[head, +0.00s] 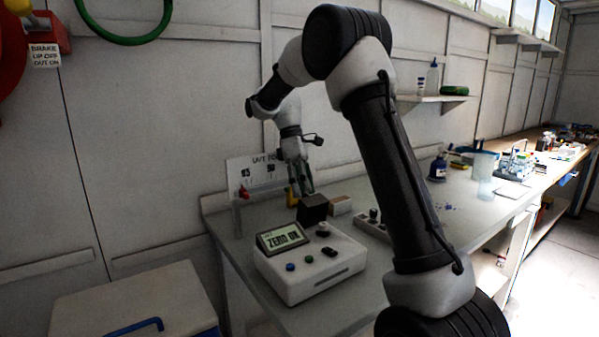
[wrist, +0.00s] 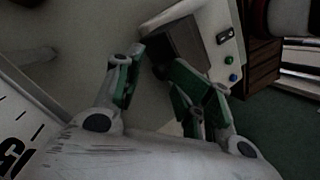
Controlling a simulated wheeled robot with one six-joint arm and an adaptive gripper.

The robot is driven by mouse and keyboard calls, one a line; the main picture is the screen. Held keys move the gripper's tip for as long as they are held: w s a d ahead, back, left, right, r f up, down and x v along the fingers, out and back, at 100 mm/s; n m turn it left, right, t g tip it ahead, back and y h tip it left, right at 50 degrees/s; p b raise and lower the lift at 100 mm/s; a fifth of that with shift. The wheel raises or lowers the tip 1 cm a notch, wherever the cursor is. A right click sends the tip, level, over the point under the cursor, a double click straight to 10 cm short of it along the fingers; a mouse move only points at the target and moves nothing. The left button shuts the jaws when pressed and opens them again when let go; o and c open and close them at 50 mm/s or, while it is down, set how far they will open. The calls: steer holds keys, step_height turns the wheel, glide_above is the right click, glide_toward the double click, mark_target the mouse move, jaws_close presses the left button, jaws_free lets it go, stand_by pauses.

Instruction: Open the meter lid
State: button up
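The meter (head: 305,270) is a white box on the bench with a tilted display (head: 283,238) reading "ZERO OK". Its lid (head: 312,206) looks like a dark block at the back of the meter's top and appears shut. My gripper (head: 305,188) points down just behind and above the lid in the head view. In the wrist view my gripper (wrist: 160,64) is open, with its green-padded fingers spread and nothing held. The dark lid (wrist: 178,42) lies just beyond the fingertips, nearer the right finger; I cannot tell whether they touch. The white meter body (wrist: 218,18) is beyond it.
A small tan box (head: 340,205) stands right of the lid, and a grey unit with knobs (head: 374,224) is beside the meter. A printed sign board (head: 256,172) stands at the wall behind. Bottles and beakers (head: 484,172) are farther right. The bench left of the meter is mostly clear.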

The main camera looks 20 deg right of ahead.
steer(key=v, duration=1)
steer(key=shift+r, duration=0.15)
